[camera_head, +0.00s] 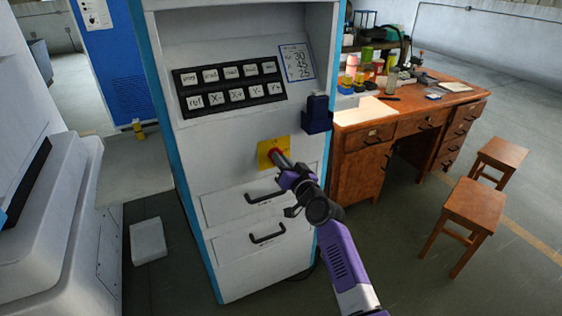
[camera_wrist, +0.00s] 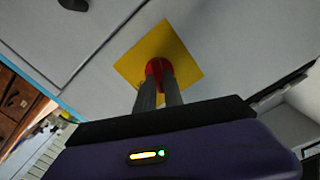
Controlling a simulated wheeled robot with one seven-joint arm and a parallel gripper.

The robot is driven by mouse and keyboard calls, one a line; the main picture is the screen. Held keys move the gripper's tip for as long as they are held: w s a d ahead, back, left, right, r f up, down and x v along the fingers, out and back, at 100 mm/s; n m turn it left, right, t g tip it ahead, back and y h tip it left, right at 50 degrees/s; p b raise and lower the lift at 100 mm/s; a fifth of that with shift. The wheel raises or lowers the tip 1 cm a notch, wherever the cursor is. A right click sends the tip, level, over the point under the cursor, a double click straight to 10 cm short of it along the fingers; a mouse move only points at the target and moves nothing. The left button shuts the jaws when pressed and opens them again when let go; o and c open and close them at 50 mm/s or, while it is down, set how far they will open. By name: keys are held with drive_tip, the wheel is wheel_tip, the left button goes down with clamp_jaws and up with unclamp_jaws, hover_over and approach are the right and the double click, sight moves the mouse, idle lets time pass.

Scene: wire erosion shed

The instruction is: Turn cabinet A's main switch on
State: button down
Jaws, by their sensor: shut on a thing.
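The cabinet (camera_head: 230,140) stands upright in the middle of the head view, white with blue edges. Its main switch is a red knob (camera_head: 273,153) on a yellow square plate (camera_head: 264,150), below the button panel. In the wrist view the red knob (camera_wrist: 158,70) sits in the middle of the yellow plate (camera_wrist: 183,50). My gripper (camera_head: 279,160) reaches the knob from the lower right. In the wrist view its two fingers (camera_wrist: 159,82) are shut on the knob. The fingers hide part of the knob, and its turned position cannot be read.
A black button panel (camera_head: 230,86) is above the switch, with a dark blue box (camera_head: 317,114) at its right. Two drawers with black handles (camera_head: 266,197) are below. A wooden desk (camera_head: 360,150) and stools (camera_head: 470,215) stand to the right. A white machine (camera_head: 60,190) stands left.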

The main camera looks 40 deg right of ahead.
drive_tip(key=m, duration=0.6)
drive_tip(key=m+p, duration=0.1)
drive_tip(key=m, duration=0.6)
drive_tip(key=shift+d+f, duration=0.2)
idle(0.4)
drive_tip(key=c, duration=1.5)
unclamp_jaws()
drive_tip(key=shift+o, duration=0.2)
drive_tip(key=p+v, duration=0.1)
drive_tip(key=v, duration=0.7)
